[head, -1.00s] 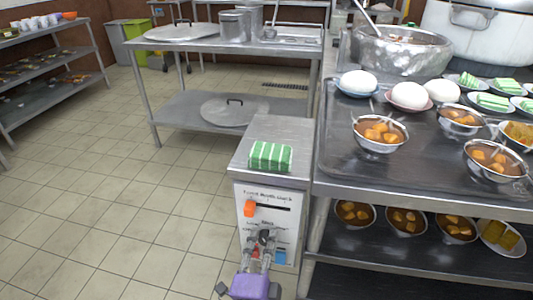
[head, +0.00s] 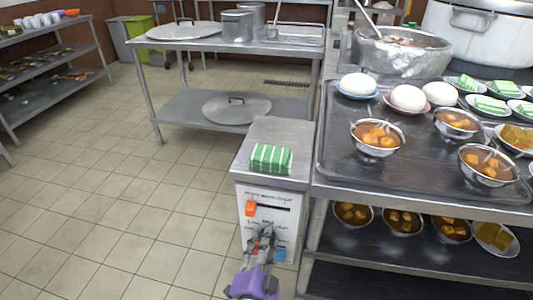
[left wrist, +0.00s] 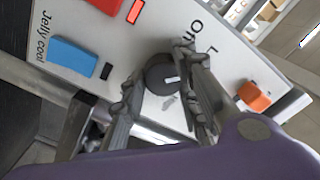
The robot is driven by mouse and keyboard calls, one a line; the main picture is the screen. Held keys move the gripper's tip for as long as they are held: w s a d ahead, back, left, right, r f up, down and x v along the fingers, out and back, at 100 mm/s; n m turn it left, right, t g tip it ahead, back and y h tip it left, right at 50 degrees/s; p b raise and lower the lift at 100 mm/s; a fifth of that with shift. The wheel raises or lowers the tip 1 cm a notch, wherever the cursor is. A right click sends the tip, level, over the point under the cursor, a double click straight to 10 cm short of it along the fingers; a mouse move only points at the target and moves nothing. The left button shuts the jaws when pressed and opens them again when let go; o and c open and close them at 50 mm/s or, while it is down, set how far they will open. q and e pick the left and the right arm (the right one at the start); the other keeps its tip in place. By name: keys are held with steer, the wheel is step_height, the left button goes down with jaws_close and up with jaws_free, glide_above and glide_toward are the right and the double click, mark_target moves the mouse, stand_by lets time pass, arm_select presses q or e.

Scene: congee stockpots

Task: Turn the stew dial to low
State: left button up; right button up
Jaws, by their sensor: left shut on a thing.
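The dial (left wrist: 159,79) is a dark round knob with a white pointer mark, set in a white panel, seen in the left wrist view. My left gripper (left wrist: 160,85) has its two grey fingers on either side of the dial, shut on it. My right gripper is in neither view.
An orange control (head: 250,208) and a blue one (head: 280,255) flank the dial's area on the panel. A green striped packet (head: 271,159) lies on the cabinet top. A metal table (head: 430,197) with bowls stands right beside the cabinet. The floor to the left is clear.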

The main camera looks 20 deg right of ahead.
arm_select(q)
steer(key=shift+s+d+f, duration=0.1)
steer(key=shift+s+f, duration=0.15)
steer(key=shift+f, duration=0.2)
steer(key=o, duration=1)
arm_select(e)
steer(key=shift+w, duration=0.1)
arm_select(q)
steer(key=shift+w+r, duration=0.1)
steer(key=shift+r, duration=0.05)
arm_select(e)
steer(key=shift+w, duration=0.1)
arm_select(q)
steer(key=v, duration=1.2)
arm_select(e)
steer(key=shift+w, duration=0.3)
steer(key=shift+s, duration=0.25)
